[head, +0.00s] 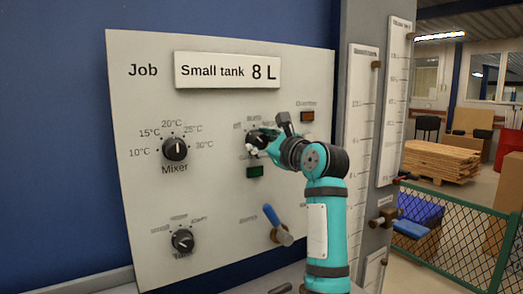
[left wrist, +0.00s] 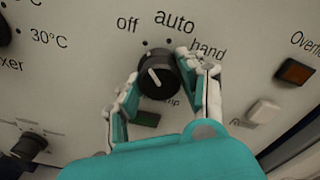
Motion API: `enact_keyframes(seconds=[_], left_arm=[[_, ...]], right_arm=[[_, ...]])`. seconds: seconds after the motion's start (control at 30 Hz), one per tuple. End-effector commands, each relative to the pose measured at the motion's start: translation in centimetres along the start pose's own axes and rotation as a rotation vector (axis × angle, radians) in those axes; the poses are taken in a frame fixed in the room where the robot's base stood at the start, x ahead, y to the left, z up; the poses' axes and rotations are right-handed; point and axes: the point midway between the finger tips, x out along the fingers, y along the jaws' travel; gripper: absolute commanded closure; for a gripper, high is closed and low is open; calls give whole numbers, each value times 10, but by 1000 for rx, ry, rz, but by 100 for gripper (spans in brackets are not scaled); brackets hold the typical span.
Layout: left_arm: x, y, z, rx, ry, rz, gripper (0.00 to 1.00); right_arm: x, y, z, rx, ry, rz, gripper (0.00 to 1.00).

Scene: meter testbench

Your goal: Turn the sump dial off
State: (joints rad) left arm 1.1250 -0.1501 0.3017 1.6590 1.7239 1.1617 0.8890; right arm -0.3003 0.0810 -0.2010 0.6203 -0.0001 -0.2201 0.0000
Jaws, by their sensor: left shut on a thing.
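The sump dial is a round black knob (left wrist: 158,75) with a white pointer line. The labels off, auto and hand stand above it. In the left wrist view the pointer leans up and left, toward the off side. My left gripper (left wrist: 162,82) is shut on the dial, one finger on each side of it. In the head view the left gripper (head: 257,145) is at the panel and partly covers the dial and its labels. My right gripper is not in view.
The panel (head: 215,215) also has a mixer dial (head: 175,149), a lower-left dial (head: 182,241), a blue-handled lever (head: 272,217), a green indicator (head: 254,171) and an orange indicator (head: 307,116). Scales stand to the right, then a green mesh fence (head: 455,240).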

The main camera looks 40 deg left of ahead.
Motion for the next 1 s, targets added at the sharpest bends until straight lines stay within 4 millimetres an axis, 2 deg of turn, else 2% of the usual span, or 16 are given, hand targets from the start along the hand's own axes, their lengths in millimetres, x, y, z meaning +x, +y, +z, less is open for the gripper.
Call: enact_keyframes(seconds=[0.47, 0.5, 0.67, 1.0], left_arm=[[0, 0, 0, -18, 1, 0, 93], [0, 0, 0, -18, 1, 0, 58], [0, 0, 0, -17, 0, 0, 37], [-6, -1, 0, -16, 1, -2, 37]], right_arm=[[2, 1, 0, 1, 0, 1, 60], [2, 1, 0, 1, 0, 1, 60], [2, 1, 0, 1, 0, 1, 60], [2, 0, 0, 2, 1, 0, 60]])
